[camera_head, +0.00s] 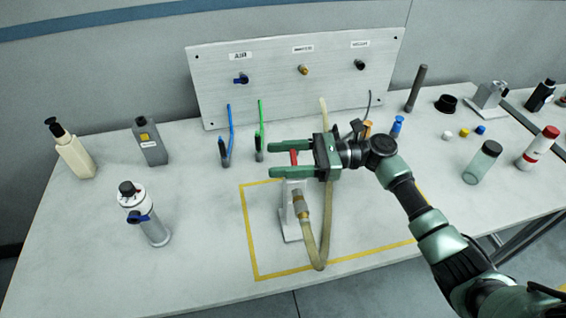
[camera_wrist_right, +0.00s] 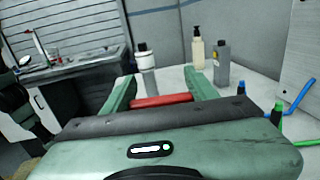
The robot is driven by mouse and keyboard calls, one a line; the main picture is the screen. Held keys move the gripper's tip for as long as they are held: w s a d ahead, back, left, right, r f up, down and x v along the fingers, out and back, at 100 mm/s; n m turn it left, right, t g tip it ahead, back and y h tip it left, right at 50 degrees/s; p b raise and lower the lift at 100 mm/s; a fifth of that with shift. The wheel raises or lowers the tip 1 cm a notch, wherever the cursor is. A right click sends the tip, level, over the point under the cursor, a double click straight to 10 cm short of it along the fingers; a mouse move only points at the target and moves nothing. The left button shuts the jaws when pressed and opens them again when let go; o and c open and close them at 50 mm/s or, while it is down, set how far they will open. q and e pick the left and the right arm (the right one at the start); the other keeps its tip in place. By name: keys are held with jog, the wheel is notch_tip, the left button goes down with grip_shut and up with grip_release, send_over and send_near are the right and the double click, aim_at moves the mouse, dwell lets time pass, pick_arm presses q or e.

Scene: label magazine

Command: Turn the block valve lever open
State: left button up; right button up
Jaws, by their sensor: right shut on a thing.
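The block valve (camera_head: 297,208) stands on a pale base inside the yellow-outlined area of the table, with a clear hose (camera_head: 322,235) running from it. Its red lever (camera_head: 293,157) is on top, between the two green fingers of my right gripper (camera_head: 290,158). In the right wrist view, the red lever (camera_wrist_right: 161,100) spans from one finger to the other, and the right gripper (camera_wrist_right: 160,92) is shut on it. The gripper body hides part of the valve's top. My left gripper is not in view.
A panel (camera_head: 295,75) with labelled ports stands behind. Blue (camera_head: 229,130) and green (camera_head: 261,130) hose ends stick up behind the valve. A white canister (camera_head: 136,200) and bottles (camera_head: 70,150) stand left; a jar (camera_head: 482,162) and red-capped bottle (camera_head: 538,147) right. The front left table is clear.

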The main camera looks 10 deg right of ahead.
jog(key=shift+s+a+n+g, duration=0.1)
jog(key=shift+n+g, duration=0.3)
jog(key=shift+g, duration=0.2)
jog(key=o, duration=1.4)
jog(key=shift+c, duration=0.2)
jog(key=d+b, duration=0.2)
jog(key=d, duration=0.5)
jog(key=shift+s+d+b, duration=0.15)
jog(key=shift+d+b, duration=0.25)
